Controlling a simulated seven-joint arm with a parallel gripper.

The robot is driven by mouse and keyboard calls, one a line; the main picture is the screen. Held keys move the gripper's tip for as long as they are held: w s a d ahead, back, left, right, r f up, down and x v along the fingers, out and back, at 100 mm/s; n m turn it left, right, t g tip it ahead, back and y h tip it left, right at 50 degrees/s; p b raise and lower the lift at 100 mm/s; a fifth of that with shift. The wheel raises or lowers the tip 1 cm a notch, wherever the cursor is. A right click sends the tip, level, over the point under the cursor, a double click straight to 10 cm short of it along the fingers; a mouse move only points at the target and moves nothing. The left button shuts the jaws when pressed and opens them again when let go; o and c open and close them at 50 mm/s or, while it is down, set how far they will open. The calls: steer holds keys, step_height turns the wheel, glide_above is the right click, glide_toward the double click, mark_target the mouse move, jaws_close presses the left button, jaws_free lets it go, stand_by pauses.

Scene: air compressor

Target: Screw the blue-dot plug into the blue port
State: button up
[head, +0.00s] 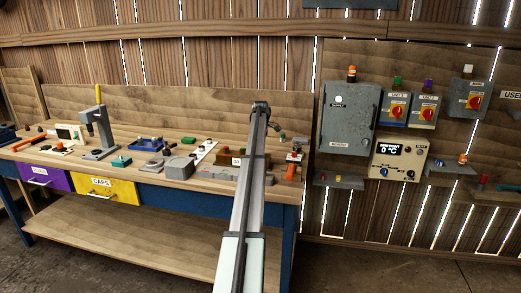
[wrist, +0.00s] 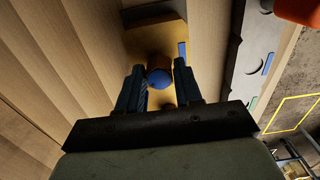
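In the wrist view, my gripper (wrist: 160,72) has its two dark fingers apart, one on each side of a round blue piece (wrist: 159,78). The blue piece lies close to both fingers, and a narrow gap seems to show on the right. I cannot tell whether it is the blue-dot plug or part of the blue port. A yellow-brown surface lies behind it, with a small blue strip (wrist: 182,49) at its right edge. In the head view, my arm reaches over the right part of the bench, and I cannot make out the fingers. The plug and port are not clearly identifiable there.
The wooden bench (head: 140,134) holds a grey press stand (head: 98,130), a blue-topped block (head: 148,144) and a grey block (head: 179,168). An orange piece (wrist: 298,10) is at the wrist view's upper right. A grey control box (head: 349,117) hangs on the right wall.

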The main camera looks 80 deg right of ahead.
jaws_close()
steer(key=shift+f, duration=0.1)
stand_by(0.4)
